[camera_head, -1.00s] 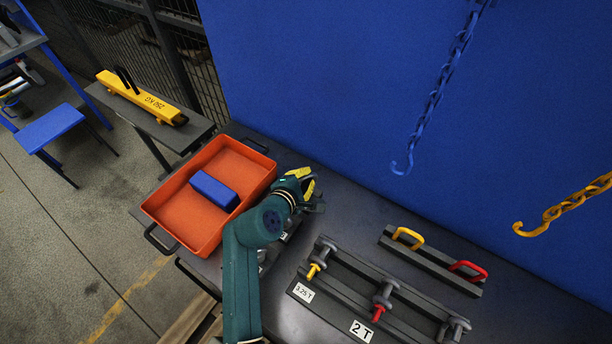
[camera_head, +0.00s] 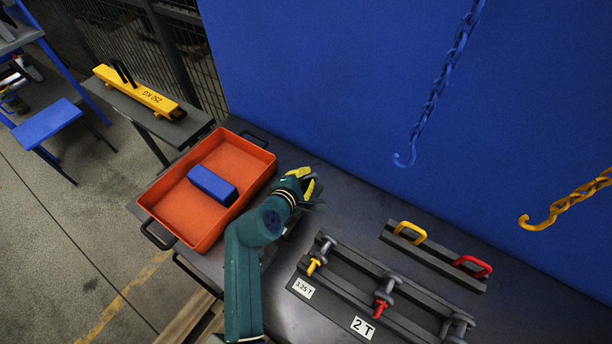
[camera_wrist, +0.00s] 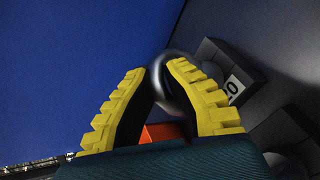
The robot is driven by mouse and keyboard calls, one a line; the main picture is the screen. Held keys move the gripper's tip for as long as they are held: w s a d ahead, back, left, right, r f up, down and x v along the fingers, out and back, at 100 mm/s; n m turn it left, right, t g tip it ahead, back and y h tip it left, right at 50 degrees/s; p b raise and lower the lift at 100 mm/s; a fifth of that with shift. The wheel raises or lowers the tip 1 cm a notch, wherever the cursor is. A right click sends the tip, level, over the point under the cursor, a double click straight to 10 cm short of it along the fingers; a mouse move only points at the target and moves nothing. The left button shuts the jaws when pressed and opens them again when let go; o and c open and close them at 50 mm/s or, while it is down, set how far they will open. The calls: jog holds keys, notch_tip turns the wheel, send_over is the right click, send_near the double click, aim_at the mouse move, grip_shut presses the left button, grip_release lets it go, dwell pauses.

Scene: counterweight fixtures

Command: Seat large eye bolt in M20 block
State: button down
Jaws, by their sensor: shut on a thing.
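My gripper (camera_head: 307,188) has yellow ridged fingers and is over the dark table, right of the orange tray. In the wrist view my gripper (camera_wrist: 158,69) is shut on a grey metal ring, the eye of the large eye bolt (camera_wrist: 157,75). The bolt's shank is hidden, so I cannot tell whether it touches a block. A dark block (camera_wrist: 215,56) with a white label ending in "20" (camera_wrist: 233,87) stands just right of the fingertips. Another dark block (camera_wrist: 279,130) is lower right. In the head view my arm mostly covers these blocks.
The orange tray (camera_head: 259,153) holds a blue block (camera_head: 212,185). Right of my arm is a shackle rack (camera_head: 345,291) labelled 3.25 T and 2 T. Behind it is a bar with yellow and red handles (camera_head: 432,257). Blue (camera_head: 404,159) and yellow (camera_head: 537,222) hooks hang at right.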

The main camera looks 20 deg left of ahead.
jog(key=shift+r, duration=0.2)
jog(key=c, duration=1.2)
grip_release()
jog(key=shift+o, duration=0.2)
jog(key=shift+f, duration=0.25)
jog(key=v, duration=1.2)
jog(key=shift+r, duration=0.2)
jog(key=shift+w, duration=0.1)
